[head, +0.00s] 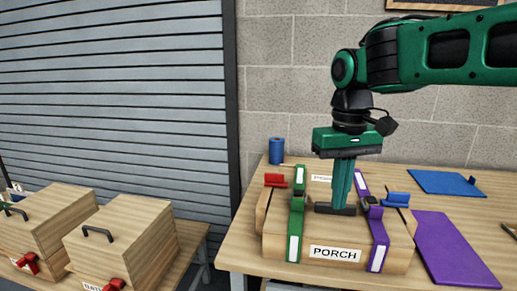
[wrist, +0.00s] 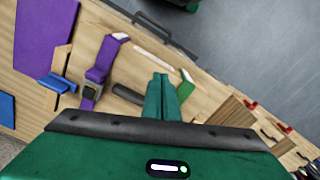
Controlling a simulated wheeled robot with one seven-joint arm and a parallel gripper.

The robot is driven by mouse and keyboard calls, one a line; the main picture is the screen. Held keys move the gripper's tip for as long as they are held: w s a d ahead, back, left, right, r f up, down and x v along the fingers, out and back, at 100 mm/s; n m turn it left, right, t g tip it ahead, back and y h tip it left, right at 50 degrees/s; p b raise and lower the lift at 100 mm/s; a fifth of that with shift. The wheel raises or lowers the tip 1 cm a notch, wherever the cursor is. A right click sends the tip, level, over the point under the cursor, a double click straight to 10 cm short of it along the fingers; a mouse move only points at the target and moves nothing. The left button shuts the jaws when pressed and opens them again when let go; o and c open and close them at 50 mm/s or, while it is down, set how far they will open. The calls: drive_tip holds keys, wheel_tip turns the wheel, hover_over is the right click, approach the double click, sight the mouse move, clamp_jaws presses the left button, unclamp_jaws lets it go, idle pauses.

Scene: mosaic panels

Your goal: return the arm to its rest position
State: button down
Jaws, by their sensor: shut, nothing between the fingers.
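My gripper (head: 343,203) is green and points straight down over the wooden box labelled PORCH (head: 283,255). Its fingers are shut and empty. In the head view the fingertips overlap the dark handle (head: 325,209) on the box lid; I cannot tell whether they touch it. In the wrist view my shut fingers (wrist: 162,82) appear beside that handle (wrist: 127,94). A green strap (head: 295,225) runs over the box's left side and a purple strap (head: 378,240) over its right side, each with a white end.
The box stands on a wooden table (head: 240,255) with a red clamp (head: 275,180), a blue clamp (head: 396,198), a blue roll (head: 276,150), a purple mat (head: 455,255) and a blue mat (head: 440,182). Two wooden boxes (head: 125,240) stand on a lower left table. A block wall rises behind.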

drive_tip(key=s+d+f+m, duration=0.2)
drive_tip(key=s+d+f, duration=0.1)
drive_tip(key=d, duration=0.4)
drive_tip(key=s+d+f+m, duration=0.2)
drive_tip(key=s+d+f, duration=0.15)
drive_tip(key=d, duration=0.45)
drive_tip(key=s+d+f+m, duration=0.2)
drive_tip(key=s+d+f, duration=0.2)
drive_tip(key=s, duration=0.3)
drive_tip(key=s+d+f+m, duration=0.2)
drive_tip(key=s+d+f, duration=0.2)
drive_tip(key=s, duration=0.3)
drive_tip(key=shift+d+m, duration=0.3)
drive_tip(key=shift+d, duration=0.15)
drive_tip(key=shift+s, duration=0.1)
drive_tip(key=shift+w+f, duration=0.25)
drive_tip(key=shift+w, duration=0.35)
